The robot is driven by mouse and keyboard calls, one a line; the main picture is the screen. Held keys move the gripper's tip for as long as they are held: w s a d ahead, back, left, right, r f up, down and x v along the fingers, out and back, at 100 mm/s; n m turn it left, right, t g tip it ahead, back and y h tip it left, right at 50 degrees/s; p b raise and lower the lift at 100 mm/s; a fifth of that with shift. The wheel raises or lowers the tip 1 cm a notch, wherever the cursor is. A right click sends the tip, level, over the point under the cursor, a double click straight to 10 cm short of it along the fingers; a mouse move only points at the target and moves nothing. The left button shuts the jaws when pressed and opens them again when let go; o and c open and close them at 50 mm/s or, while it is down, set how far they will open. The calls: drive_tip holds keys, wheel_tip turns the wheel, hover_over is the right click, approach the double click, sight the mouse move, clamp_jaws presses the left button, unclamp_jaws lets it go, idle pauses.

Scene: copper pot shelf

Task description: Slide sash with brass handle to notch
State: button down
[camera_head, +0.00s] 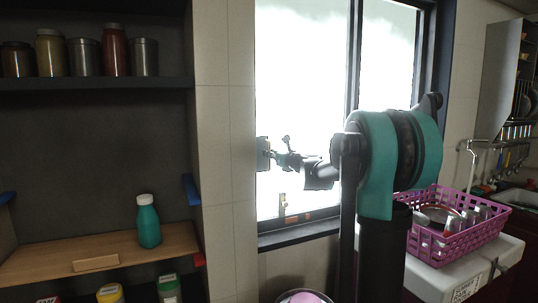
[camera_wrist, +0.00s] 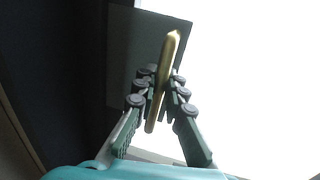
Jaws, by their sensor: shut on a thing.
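The brass handle (camera_wrist: 169,52) is a slim gold bar, slightly tilted in the wrist view. My gripper (camera_wrist: 165,88) is shut on it, with dark jointed fingers on both sides and the bar sticking out past them. In the head view my gripper (camera_head: 275,154) is at the left side of the bright window (camera_head: 305,80); the handle is too small to make out there. A flat grey panel (camera_wrist: 125,50) lies behind the handle in the wrist view. The glare hides the sash outline, and I cannot tell where the notch is.
A dark frame post (camera_head: 354,60) divides the window, with a dark sill (camera_head: 300,232) below. At left, a shelf holds jars and a wooden board (camera_head: 50,258) with a teal bottle (camera_head: 147,222). A pink basket (camera_head: 468,225) of dishes stands on the right counter.

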drive_tip(key=w+d, duration=0.1)
drive_tip(key=d, duration=0.2)
drive_tip(key=w+d, duration=0.1)
drive_tip(key=d, duration=0.2)
drive_tip(key=w+d, duration=0.1)
drive_tip(key=d, duration=0.2)
drive_tip(key=shift+d, duration=0.3)
drive_tip(key=c, duration=1.6)
unclamp_jaws()
drive_tip(key=v, duration=1.2)
